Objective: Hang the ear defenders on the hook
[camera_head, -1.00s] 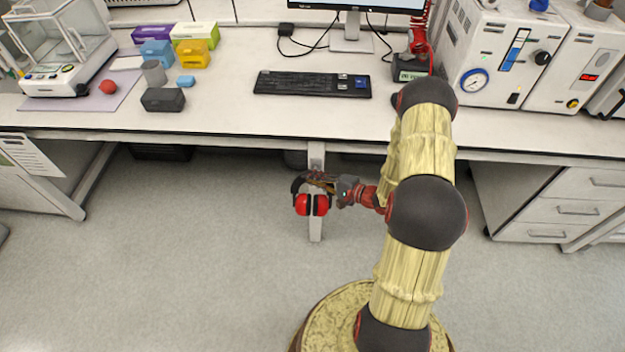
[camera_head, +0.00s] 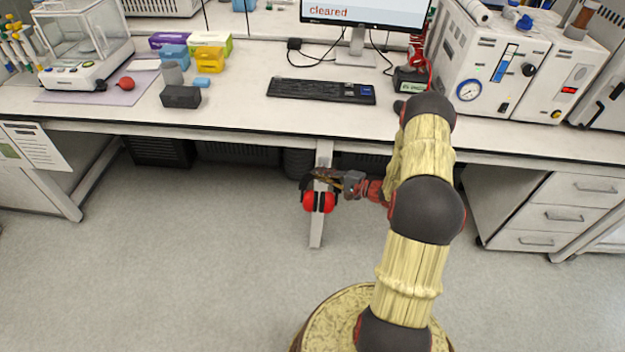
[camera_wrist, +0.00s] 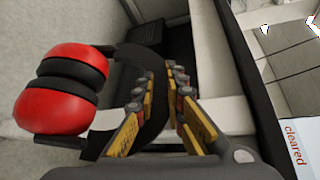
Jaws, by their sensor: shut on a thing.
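The red ear defenders (camera_head: 319,201) with a black headband hang from my gripper (camera_head: 328,176), below the bench's front edge and in front of a pale bench leg. In the wrist view, the two red cups (camera_wrist: 60,92) are at the left, and the black headband (camera_wrist: 126,85) runs up to my gripper (camera_wrist: 160,78). The gripper's fingers are shut on the headband; the exact contact is partly hidden. I cannot make out the hook in either view.
The pale leg (camera_head: 317,230) stands behind the ear defenders. The bench top (camera_head: 230,108) carries a keyboard (camera_head: 321,91), a monitor (camera_head: 368,14), a balance (camera_head: 88,60) and white instruments (camera_head: 500,70). Drawers (camera_head: 545,215) are at the right. The floor in front is clear.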

